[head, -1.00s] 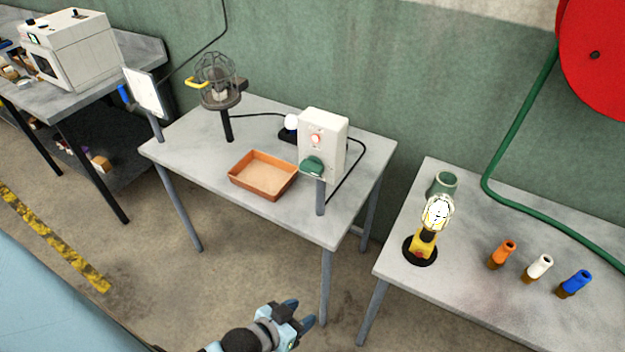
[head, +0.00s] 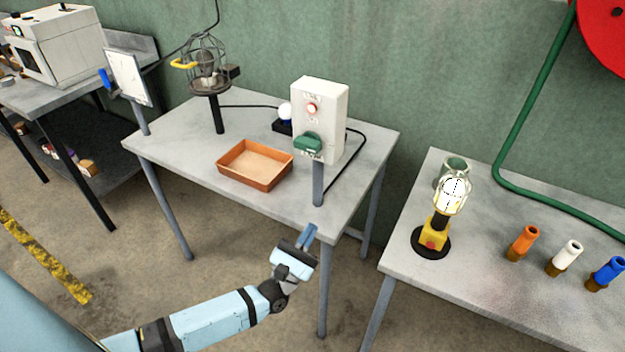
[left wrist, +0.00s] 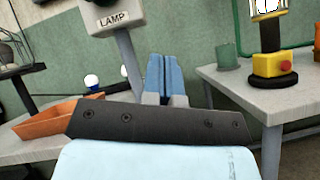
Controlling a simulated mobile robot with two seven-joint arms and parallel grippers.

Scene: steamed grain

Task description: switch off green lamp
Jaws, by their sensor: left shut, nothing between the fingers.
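A white control box (head: 318,110) stands on a grey post at the front of the middle table. It carries a red round light (head: 312,108) and a green switch part (head: 307,142). The left wrist view shows its lower part with the word LAMP (left wrist: 112,18). A lit lamp (head: 453,192) with a yellow base and a red button (head: 430,245) stands on the right table. A caged lamp (head: 207,75) stands at the back left and looks unlit. No lamp glows green. My left gripper (head: 308,236) is shut and empty, below and in front of the box. My right gripper is out of view.
An orange tray (head: 255,183) lies on the middle table (head: 180,140). A green cup (head: 455,166) is behind the lit lamp. Orange (head: 523,243), white (head: 565,257) and blue (head: 606,273) handles stand on the right table. A gap separates the two tables.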

